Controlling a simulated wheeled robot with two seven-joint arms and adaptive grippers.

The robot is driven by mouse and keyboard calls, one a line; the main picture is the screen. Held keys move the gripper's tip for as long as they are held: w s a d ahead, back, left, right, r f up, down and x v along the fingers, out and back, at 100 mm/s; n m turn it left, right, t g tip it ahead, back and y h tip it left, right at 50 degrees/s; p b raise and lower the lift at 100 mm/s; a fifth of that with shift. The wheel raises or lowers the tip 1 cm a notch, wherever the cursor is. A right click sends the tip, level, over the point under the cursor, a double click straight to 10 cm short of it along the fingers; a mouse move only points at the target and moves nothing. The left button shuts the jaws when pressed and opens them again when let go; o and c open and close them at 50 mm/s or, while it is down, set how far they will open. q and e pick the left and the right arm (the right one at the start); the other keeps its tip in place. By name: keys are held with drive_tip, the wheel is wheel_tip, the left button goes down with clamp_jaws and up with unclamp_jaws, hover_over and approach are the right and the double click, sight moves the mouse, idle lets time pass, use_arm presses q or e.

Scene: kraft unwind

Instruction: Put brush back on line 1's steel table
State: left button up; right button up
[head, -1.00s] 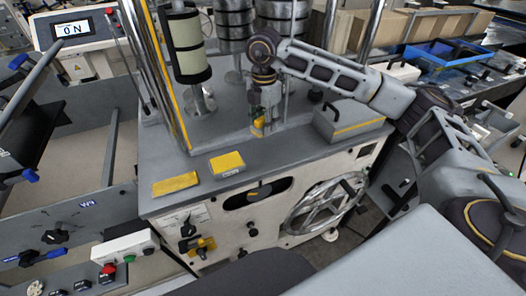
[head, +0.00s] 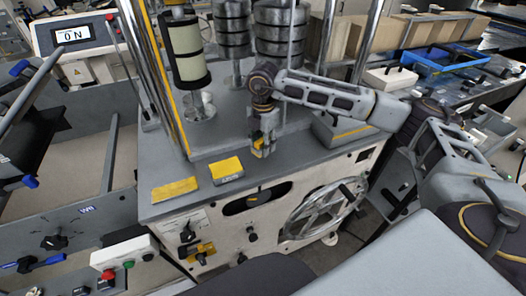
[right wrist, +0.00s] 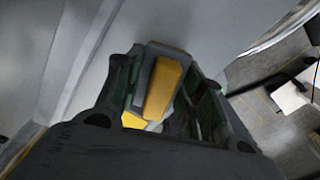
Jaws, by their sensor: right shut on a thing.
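My right gripper (head: 262,146) points down over the grey machine top (head: 295,160) in the head view. It is shut on a small grey and yellow thing, which I take to be the brush (right wrist: 162,88). In the right wrist view this thing sits between the dark fingers, its ochre-yellow face showing. In the head view only a little yellow shows at the fingertips. I cannot tell whether it touches the surface below. I cannot tell which surface is line 1's steel table. My left gripper is not in view.
Two yellow-topped pieces, a flat one (head: 175,189) and a block (head: 227,169), lie left of the gripper. A grey box with a yellow stripe (head: 345,131) stands to its right. Upright rollers (head: 186,50) and posts stand behind. A blue tray (head: 440,62) lies at the back right.

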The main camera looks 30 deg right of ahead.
drive_tip(key=shift+f, duration=1.95)
drive_tip(key=o, duration=1)
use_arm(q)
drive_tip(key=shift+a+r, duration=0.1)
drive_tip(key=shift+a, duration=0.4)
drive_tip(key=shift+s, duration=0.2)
